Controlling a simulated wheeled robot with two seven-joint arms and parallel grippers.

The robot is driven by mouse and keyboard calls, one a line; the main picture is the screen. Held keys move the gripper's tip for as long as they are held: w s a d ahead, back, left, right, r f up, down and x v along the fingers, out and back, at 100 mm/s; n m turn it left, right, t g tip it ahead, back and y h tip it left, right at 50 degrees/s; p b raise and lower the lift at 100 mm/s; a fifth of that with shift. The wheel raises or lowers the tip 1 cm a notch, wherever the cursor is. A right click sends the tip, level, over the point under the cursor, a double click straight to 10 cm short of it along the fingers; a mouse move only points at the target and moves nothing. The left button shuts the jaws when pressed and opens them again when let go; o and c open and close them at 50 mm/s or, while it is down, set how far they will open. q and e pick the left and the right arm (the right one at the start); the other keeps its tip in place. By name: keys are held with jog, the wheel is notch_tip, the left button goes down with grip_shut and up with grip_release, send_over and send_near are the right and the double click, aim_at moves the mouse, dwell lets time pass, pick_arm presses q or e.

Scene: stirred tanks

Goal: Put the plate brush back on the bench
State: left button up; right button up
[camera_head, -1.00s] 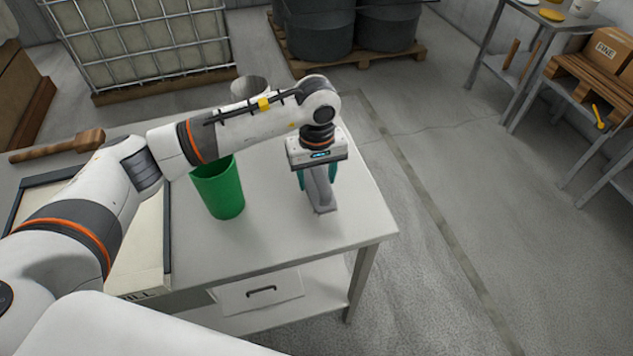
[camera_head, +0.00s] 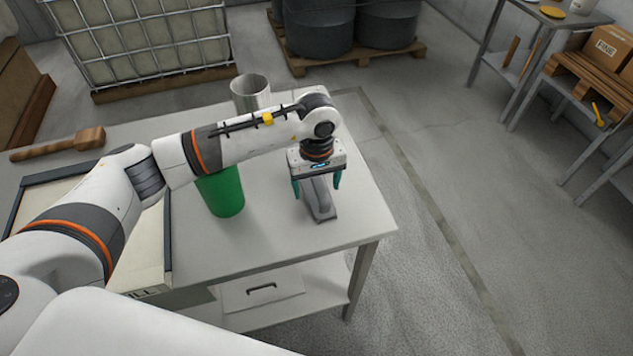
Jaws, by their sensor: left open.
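The plate brush (camera_head: 319,201), a grey piece with an upright handle and a flat foot, appears to stand on the white bench (camera_head: 270,238) near its right edge. My left gripper (camera_head: 316,185) is directly above it, pointing down. Its two teal fingers are spread apart on either side of the brush's handle, with a gap visible on both sides. The top of the brush is partly hidden under the gripper body. My right gripper is not in view.
A green cup (camera_head: 222,194) stands left of the brush, partly behind my left forearm. A grey metal beaker (camera_head: 250,92) stands behind the arm. A wooden mallet (camera_head: 58,145) and a framed board (camera_head: 150,250) lie at left. The bench's front right corner is clear.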

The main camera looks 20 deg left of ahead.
pick_arm(q)
jog(key=shift+r, duration=0.45)
notch_tip(320, 180, up, 11)
jog(key=b, duration=0.2)
jog(key=shift+r+b, duration=0.2)
jog(key=shift+b, duration=0.1)
